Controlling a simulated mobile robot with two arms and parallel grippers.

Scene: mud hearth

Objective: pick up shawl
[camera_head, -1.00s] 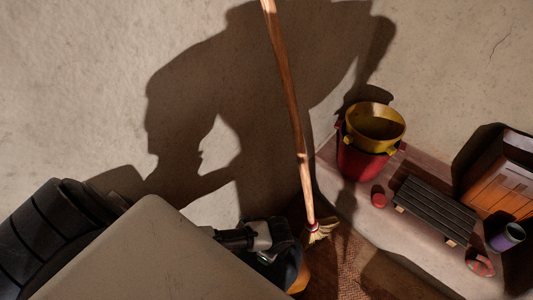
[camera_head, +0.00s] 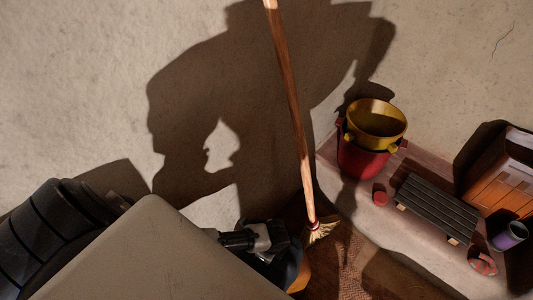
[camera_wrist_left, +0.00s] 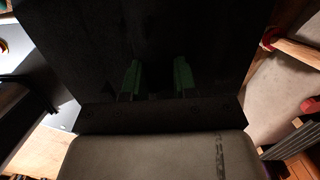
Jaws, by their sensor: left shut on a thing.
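My left gripper (camera_wrist_left: 156,78) shows in the left wrist view as two dark green fingers, a gap apart. It is shut on a wide, very dark thing that fills the middle of that view, which I take to be the shawl (camera_wrist_left: 85,45); its folds and weave are lost in shadow. In the head view part of my left arm reaches low in the middle. A dark rounded shape (camera_head: 287,268) lies just beyond it; I cannot tell what it is. My right gripper is not in view.
A broom (camera_head: 295,120) leans upright by the wall. A red bucket (camera_head: 361,160) with a yellow pot (camera_head: 375,124) in it stands on the ledge (camera_head: 400,232). A dark slatted rack (camera_head: 436,206), a small red cup (camera_head: 380,196) and a purple-banded cup (camera_head: 509,236) are there too.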

